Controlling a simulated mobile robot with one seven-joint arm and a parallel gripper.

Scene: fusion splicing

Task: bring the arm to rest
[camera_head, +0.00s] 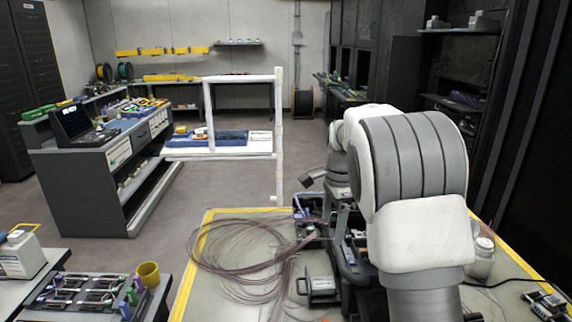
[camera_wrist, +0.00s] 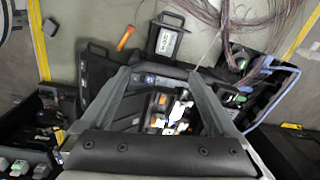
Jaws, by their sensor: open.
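My arm (camera_head: 415,180) rises at the right of the head view and reaches forward over the workbench (camera_head: 210,265). Its big white and grey link hides part of the bench. In the wrist view my gripper (camera_wrist: 160,76) is open, its two grey fingers spread wide with nothing between them. It points down over a black splicing machine or tray (camera_wrist: 140,110) with white and orange parts inside. I cannot tell the height above it. In the head view the fingers cannot be made out clearly.
A loose coil of thin fibre (camera_head: 240,245) lies on the bench, left of the black equipment (camera_head: 345,255). A small black box (camera_head: 320,288) sits in front. A white bottle (camera_head: 482,258) stands right of my arm. A white frame (camera_head: 278,130) rises beyond the bench.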

